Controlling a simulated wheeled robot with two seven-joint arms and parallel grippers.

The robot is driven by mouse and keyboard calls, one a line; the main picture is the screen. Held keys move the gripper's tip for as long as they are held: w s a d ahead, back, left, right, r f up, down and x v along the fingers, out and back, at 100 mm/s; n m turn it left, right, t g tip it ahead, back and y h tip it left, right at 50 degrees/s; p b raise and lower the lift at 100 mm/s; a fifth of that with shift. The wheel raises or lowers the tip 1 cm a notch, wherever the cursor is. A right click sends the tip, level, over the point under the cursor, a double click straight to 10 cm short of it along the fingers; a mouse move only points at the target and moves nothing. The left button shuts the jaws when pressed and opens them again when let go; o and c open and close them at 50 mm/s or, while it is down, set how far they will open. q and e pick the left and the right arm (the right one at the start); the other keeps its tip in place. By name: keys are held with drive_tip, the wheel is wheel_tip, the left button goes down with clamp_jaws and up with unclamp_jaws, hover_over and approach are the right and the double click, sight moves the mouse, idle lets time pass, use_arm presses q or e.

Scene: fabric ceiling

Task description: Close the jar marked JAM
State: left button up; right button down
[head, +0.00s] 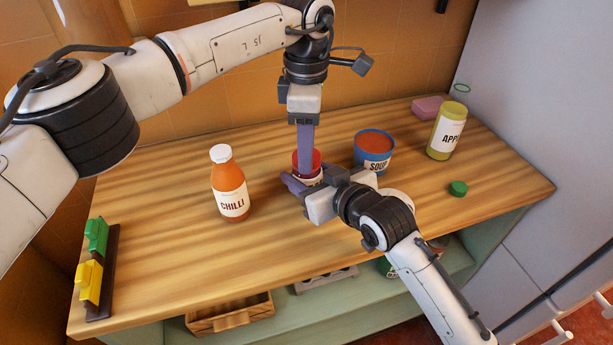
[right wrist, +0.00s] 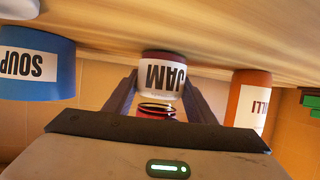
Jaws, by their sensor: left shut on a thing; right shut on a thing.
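The JAM jar (right wrist: 160,75) has a white label and shows upside down in the right wrist view. It stands on the counter between the fingers of my right gripper (right wrist: 160,98), which is shut on its body. In the head view the jar (head: 311,181) is mostly hidden by my right gripper (head: 305,184). A red lid (head: 307,163) is at the jar's mouth, and my left gripper (head: 306,150) is shut on it from above. The lid also shows in the right wrist view (right wrist: 155,114), above the jar top. I cannot tell whether it is seated.
An orange CHILLI bottle (head: 229,185) stands left of the jar. A blue SOUP tub (head: 374,150) and a green APPLE jar (head: 446,131) stand to the right. A green lid (head: 458,188) and a pink block (head: 428,108) lie nearby.

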use_arm(q)
drive_tip(key=m, duration=1.3)
drive_tip(key=o, duration=1.3)
drive_tip(key=shift+c, duration=0.2)
wheel_tip(320, 180, up, 12)
use_arm(e)
drive_tip(key=c, duration=0.7)
unclamp_jaws()
